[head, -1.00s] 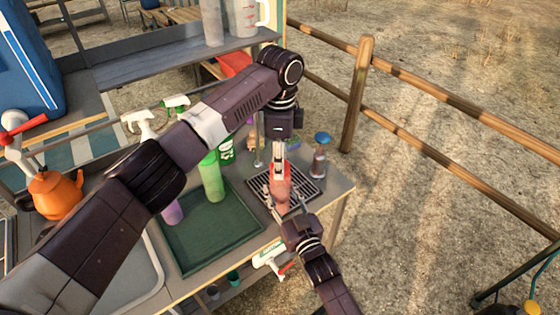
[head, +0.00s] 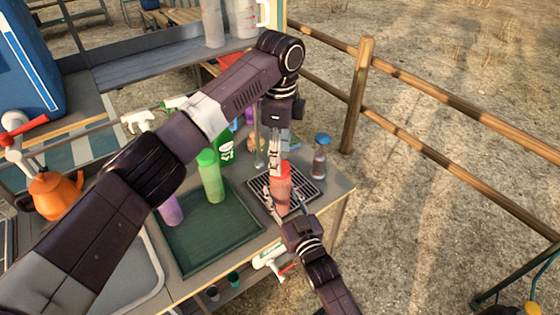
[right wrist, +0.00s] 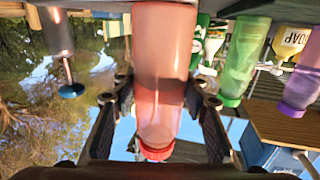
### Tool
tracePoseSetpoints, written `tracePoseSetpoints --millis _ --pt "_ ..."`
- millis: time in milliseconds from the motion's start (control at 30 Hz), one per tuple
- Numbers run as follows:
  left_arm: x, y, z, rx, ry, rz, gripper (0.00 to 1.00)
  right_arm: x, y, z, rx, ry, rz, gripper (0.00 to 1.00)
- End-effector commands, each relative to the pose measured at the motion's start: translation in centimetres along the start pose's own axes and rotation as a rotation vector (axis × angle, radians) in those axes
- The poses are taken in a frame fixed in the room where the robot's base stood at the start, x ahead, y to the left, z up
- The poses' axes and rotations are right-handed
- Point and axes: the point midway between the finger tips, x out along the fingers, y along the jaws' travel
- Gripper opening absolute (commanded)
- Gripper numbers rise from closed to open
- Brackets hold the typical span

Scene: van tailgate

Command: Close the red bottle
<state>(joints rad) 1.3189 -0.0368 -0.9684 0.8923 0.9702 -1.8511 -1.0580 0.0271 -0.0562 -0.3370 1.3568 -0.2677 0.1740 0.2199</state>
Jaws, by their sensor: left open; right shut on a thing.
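The red bottle (head: 281,187) stands upright on the black grate near the counter's right end. In the right wrist view, which is upside down, the bottle (right wrist: 163,60) is translucent red. Its red cap (right wrist: 157,152) sits on its neck; I cannot tell how tight it is. My right gripper (head: 284,212) is shut on the bottle's body, with a finger on each side in the wrist view (right wrist: 160,100). My left gripper (head: 278,161) is open, pointing down at the bottle's top; it hides the cap in the head view.
A green bottle (head: 211,180) and a purple bottle (head: 171,210) stand on the green tray (head: 215,240) to the left. A blue-capped shaker (head: 320,158) stands close on the right. A spray bottle (head: 268,257) hangs at the front edge.

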Motion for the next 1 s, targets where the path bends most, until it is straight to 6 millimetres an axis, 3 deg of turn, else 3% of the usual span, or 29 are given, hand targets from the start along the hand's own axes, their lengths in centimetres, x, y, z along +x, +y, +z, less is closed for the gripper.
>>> tracePoseSetpoints --millis 200,400,833,867,1000 --pt "-5.0 -0.1 0.0 0.000 -0.001 -0.003 0.56 0.0 0.0 0.1 0.000 -0.001 0.000 0.00" --pt "-8.0 -0.1 0.0 0.001 0.000 -0.001 0.56 0.0 0.0 0.1 0.000 -0.001 0.000 0.00" --pt "-8.9 0.0 0.0 0.000 0.000 0.001 0.56 0.0 0.0 0.0 0.000 -0.001 0.000 0.00" --pt "-8.9 0.0 0.0 0.000 0.000 0.001 0.56 0.0 0.0 0.0 0.000 -0.001 0.000 0.44" --pt "-8.9 0.0 0.0 0.000 0.000 0.001 0.56 0.0 0.0 0.0 0.000 -0.001 0.000 0.59"
